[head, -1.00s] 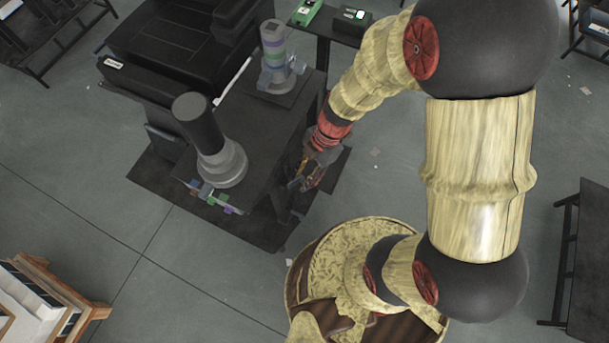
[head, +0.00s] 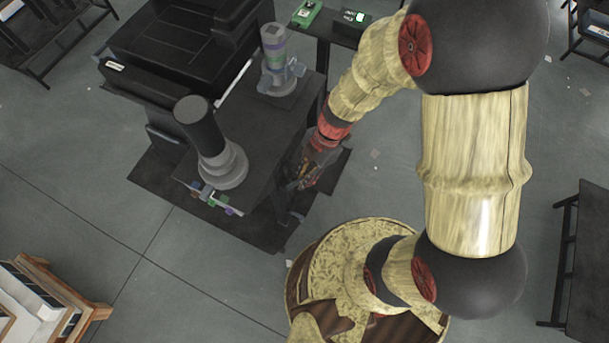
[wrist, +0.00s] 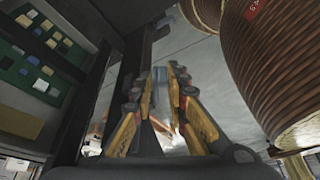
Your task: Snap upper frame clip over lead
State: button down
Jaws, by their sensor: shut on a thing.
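My gripper (head: 303,173) is at the right side of the dark machine bench, low and close to its edge. In the wrist view its yellow fingers (wrist: 162,92) reach forward, closed on a small grey piece (wrist: 160,76) at the tips. I cannot make out whether this piece is the upper frame clip. The lead cannot be told apart in either view. The dark frame (wrist: 125,60) of the bench runs upright just left of the fingers.
Two lift columns, a dark-topped one (head: 205,128) and a banded one (head: 274,48), stand on the bench top (head: 250,120). Circuit boards (wrist: 35,60) are left of the fingers. A ribbed brown cylinder (wrist: 280,70) is at right. Open floor (head: 400,185) lies right of the bench.

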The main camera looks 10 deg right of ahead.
jog(key=p, duration=0.2)
jog(key=w+r+p, duration=0.1)
jog(key=p, duration=0.2)
jog(key=shift+a+n, duration=0.2)
jog(key=shift+n, duration=0.1)
jog(key=p, duration=0.3)
jog(key=shift+w+p, duration=0.1)
jog(key=shift+p, duration=0.25)
jog(key=p, duration=0.3)
jog(key=n+p, duration=0.1)
jog(key=p, duration=0.2)
jog(key=shift+s+d+f+n+g+h, duration=0.1)
jog(key=shift+s+f+n+g+h, duration=0.1)
jog(key=shift+n+g+h, duration=0.1)
jog(key=shift+w+f+n+p, duration=0.1)
jog(key=shift+f+n+p, duration=0.25)
jog(key=shift+p, duration=0.65)
